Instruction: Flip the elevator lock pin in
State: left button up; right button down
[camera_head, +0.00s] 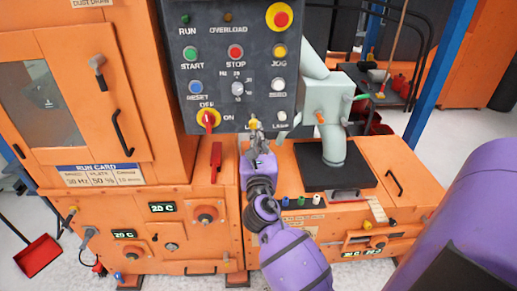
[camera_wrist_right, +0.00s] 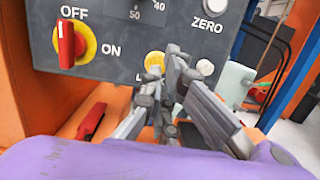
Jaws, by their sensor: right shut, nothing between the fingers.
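I cannot tell which part is the elevator lock pin; no part in view is marked as one. My right gripper (camera_head: 254,129) is at the lower edge of the dark control panel (camera_head: 262,88) of the orange machine. In the wrist view the right gripper (camera_wrist_right: 166,78) is shut and empty. Its fingertips are in front of a round yellow button (camera_wrist_right: 154,60), partly hiding it. I cannot tell whether they touch it. My left gripper is not in view.
A red rotary switch on a yellow plate (camera_head: 208,119) is left of the gripper, with a red handle (camera_head: 216,160) below it. A grey pipe (camera_head: 332,140) stands to the right. A red dustpan (camera_head: 38,254) lies on the floor at left.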

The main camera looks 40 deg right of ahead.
aim_at(254, 120)
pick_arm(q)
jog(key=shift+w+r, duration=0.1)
pick_arm(e)
jog(key=shift+w+d, duration=0.4)
jog(key=shift+w, duration=0.2)
jog(key=x, duration=0.3)
jog(key=shift+w, duration=0.15)
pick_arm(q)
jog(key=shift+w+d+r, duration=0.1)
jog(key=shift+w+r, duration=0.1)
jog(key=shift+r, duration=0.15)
pick_arm(e)
jog(key=shift+f, duration=0.1)
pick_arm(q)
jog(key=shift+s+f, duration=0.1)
pick_arm(e)
jog(key=shift+f, duration=0.1)
